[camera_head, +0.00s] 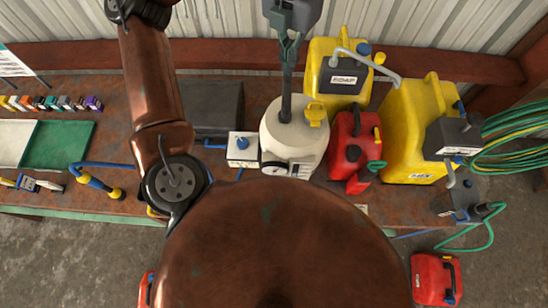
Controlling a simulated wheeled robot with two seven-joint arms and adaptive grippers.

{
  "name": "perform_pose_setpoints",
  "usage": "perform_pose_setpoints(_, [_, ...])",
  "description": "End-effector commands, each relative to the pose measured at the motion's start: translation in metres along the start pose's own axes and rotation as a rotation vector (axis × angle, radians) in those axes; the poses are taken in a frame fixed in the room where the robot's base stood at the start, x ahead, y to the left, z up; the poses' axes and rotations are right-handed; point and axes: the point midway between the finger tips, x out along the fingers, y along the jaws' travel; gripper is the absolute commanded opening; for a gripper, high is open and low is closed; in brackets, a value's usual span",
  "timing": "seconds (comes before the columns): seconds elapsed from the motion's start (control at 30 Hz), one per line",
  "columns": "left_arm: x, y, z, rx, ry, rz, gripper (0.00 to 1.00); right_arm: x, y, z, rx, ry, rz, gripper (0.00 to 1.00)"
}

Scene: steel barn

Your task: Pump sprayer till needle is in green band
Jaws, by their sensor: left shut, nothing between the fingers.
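The sprayer (296,140) is a white, rounded tank standing upright on the bench. It has a yellow cap (316,113) and a dark pump rod (286,97) rising from its top. A round gauge (276,169) sits low on its front; its needle and green band are too small to read. My left gripper (288,58) points down over the rod with its fingers shut and nothing held between them. The fingertips are at or just above the rod's top; I cannot tell whether they touch. My right gripper is out of view.
Yellow jugs (338,71) (412,125) and a red can (354,150) crowd the sprayer's right. A white box with a blue knob (242,150) stands left. A green hose (510,145) coils right; another red can (436,279) is on the floor.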

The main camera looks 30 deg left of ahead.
Motion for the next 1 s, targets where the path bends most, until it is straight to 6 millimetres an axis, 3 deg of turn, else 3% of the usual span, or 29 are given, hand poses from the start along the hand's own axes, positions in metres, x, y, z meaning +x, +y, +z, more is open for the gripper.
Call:
perform_pose_setpoints(0.37, [-0.002,0.0,0.0,0.0,0.0,0.0,0.0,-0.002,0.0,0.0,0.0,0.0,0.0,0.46])
perform_pose_setpoints(1.0, [-0.052,0.0,0.0,0.0,0.0,0.0,0.0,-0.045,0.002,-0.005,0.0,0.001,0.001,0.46])
